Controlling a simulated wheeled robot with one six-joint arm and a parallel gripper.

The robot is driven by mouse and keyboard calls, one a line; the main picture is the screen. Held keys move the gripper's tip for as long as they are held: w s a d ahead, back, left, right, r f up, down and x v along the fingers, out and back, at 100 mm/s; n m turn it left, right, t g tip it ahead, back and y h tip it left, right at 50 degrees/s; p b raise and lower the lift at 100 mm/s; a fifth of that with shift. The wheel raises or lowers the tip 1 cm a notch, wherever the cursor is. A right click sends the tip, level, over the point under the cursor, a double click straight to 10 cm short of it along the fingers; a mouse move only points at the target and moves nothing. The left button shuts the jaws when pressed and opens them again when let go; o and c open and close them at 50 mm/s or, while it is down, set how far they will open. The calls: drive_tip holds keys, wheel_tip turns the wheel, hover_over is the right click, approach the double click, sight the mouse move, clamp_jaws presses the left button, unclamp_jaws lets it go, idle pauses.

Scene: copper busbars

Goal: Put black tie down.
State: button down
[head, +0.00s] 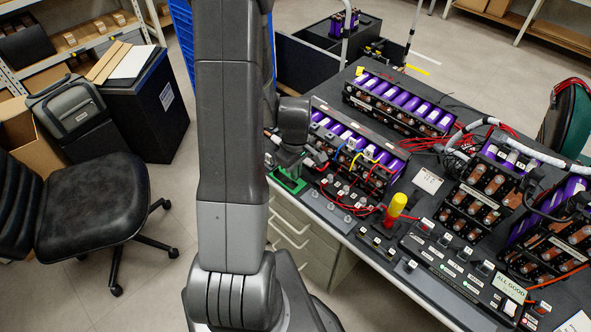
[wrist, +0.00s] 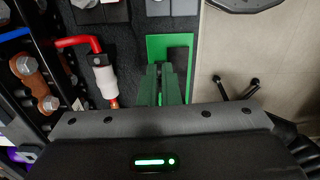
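My gripper (wrist: 162,80) has green fingers that sit close together over a green-edged pad (wrist: 157,47) in the wrist view. The pad has a dark middle (wrist: 179,58), just beside the fingertips. I cannot pick out the black tie; it may be the dark piece there or be hidden by the fingers. In the head view, my gripper (head: 291,160) is low at the bench's left edge, above the green pad (head: 287,183). Whether the fingertips touch the pad or hold a thin piece is not clear.
The bench (head: 345,226) carries a battery pack (head: 345,143) with purple cells close to the right of my gripper. A red cable with a white sleeve (wrist: 105,81) lies left of the fingers. A yellow-handled tool (head: 397,206) stands farther right. Floor lies beyond the bench edge.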

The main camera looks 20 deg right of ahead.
drive_tip(key=shift+f, duration=0.2)
drive_tip(key=c, duration=1.6)
unclamp_jaws()
drive_tip(key=shift+c, duration=0.2)
drive_tip(key=shift+r, duration=0.1)
wheel_tip(320, 180, up, 12)
wheel_tip(320, 180, down, 12)
drive_tip(key=shift+f, duration=0.1)
drive_tip(key=shift+r, duration=0.6)
